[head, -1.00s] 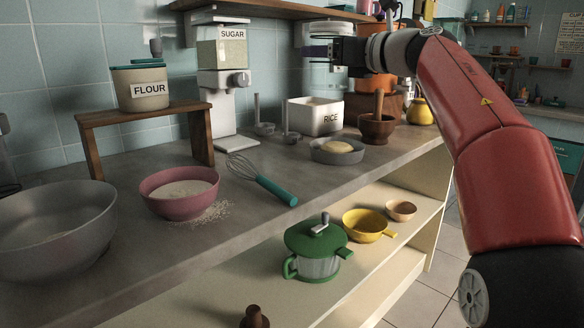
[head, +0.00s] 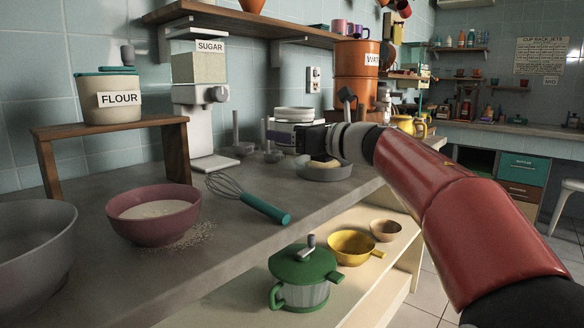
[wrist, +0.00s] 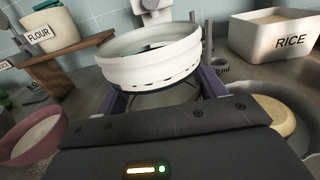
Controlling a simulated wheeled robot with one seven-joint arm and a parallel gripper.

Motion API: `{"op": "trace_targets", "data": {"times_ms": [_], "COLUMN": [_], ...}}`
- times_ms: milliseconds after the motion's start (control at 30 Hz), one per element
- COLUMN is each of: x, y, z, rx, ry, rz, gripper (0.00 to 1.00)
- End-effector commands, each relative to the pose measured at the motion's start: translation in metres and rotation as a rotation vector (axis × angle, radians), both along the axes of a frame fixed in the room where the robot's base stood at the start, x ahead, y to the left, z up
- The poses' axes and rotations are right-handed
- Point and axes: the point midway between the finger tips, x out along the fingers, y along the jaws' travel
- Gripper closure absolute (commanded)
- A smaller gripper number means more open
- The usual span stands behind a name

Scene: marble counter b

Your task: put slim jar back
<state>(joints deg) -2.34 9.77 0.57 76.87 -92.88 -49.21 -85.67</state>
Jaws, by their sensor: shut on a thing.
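The slim jar (head: 293,113) shows in the head view as a pale round top just above my gripper (head: 284,135). In the wrist view it (wrist: 150,62) is a white round body with a wide rim, and its lower part is hidden. The purple fingers of my gripper (wrist: 163,92) are shut on it, one on each side. They hold it over the counter in front of the white RICE box (wrist: 275,38). I cannot tell whether its base touches the counter.
A grey dish (head: 322,174) with dough lies just below and right of my gripper. Metal measuring cups (head: 272,156) stand to its left. The whisk (head: 262,207), pink bowl (head: 130,232) and wooden riser (head: 187,145) with the FLOUR jar (head: 105,108) are further left.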

Motion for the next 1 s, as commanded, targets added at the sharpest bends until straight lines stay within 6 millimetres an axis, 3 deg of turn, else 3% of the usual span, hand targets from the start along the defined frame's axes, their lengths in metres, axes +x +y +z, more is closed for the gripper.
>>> {"op": "trace_targets", "data": {"times_ms": [400,733,767,900,1000], "x": [0.0,0.0,0.0,0.0,0.0], "y": [0.0,0.0,0.0,0.0,0.0], "z": [-0.049,-0.052,-0.052,-0.052,-0.051], "rx": [0.001,0.001,0.0,0.0,0.0], "ry": [0.002,-0.001,0.0,0.0,0.0], "rz": [0.0,0.0,0.0,0.0,0.0], "gripper": [0.64,0.64,0.28,0.09,0.08]}}
